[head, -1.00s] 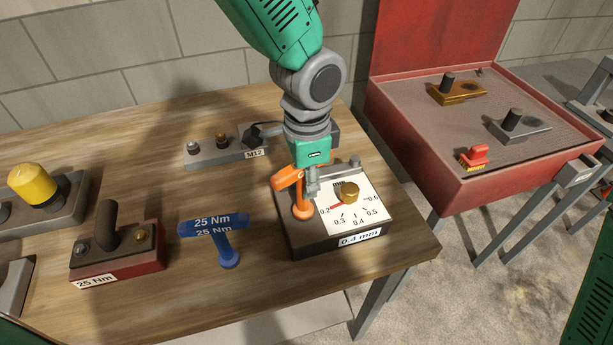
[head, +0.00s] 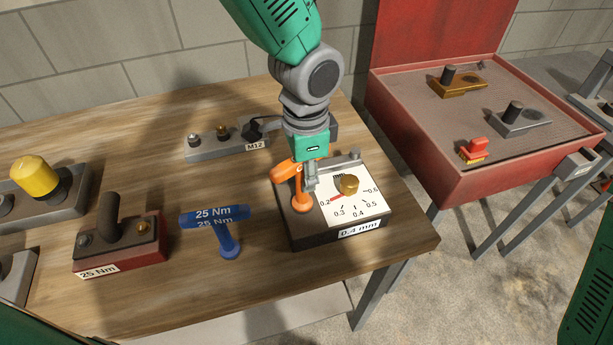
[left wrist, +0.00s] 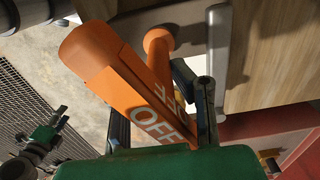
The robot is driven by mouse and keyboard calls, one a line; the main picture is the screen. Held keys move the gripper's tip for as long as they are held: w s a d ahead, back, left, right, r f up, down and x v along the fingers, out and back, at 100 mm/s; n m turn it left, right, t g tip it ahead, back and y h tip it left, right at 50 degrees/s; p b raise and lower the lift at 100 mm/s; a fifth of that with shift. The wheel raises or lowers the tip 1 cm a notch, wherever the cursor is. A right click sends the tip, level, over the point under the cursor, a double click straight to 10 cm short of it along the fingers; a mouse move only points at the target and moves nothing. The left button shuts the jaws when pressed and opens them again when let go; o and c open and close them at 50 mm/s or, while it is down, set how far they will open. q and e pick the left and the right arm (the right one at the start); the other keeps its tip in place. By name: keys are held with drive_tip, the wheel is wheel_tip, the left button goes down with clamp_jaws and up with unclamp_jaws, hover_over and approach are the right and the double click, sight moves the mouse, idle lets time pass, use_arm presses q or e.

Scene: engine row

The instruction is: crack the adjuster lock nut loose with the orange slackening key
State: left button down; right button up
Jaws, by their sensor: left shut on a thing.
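My left gripper (head: 309,172) is shut on the orange slackening key (head: 302,199). The key's handle sticks out left of the fingers and its stem goes down to a round foot at the left part of the dial block (head: 312,235). The foot hides what lies under it, so I cannot tell whether it sits on the lock nut. The block's white dial (head: 371,205) has a brass knob (head: 348,184) and a red pointer near 0.2; its front label reads 0.4 mm. In the left wrist view the key (left wrist: 120,75) shows "OFF" lettering. My right gripper is not in view.
A blue 25 Nm key (head: 228,236) stands left of the block. A red-based 25 Nm block (head: 150,251) is further left, and a grey M12 block (head: 225,150) behind. A red tray (head: 470,185) stands to the right. Bare wood lies between the blue key and the block.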

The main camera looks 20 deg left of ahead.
use_arm(q)
drive_tip(key=shift+s+n+p, duration=0.1)
drive_tip(key=shift+n+p, duration=0.45)
drive_tip(key=shift+n, duration=0.55)
drive_tip(key=r+p, duration=0.2)
drive_tip(key=shift+w+r, duration=0.2)
drive_tip(key=shift+r, duration=0.1)
drive_tip(key=shift+r+p, duration=1.2)
drive_tip(key=shift+r, duration=0.25)
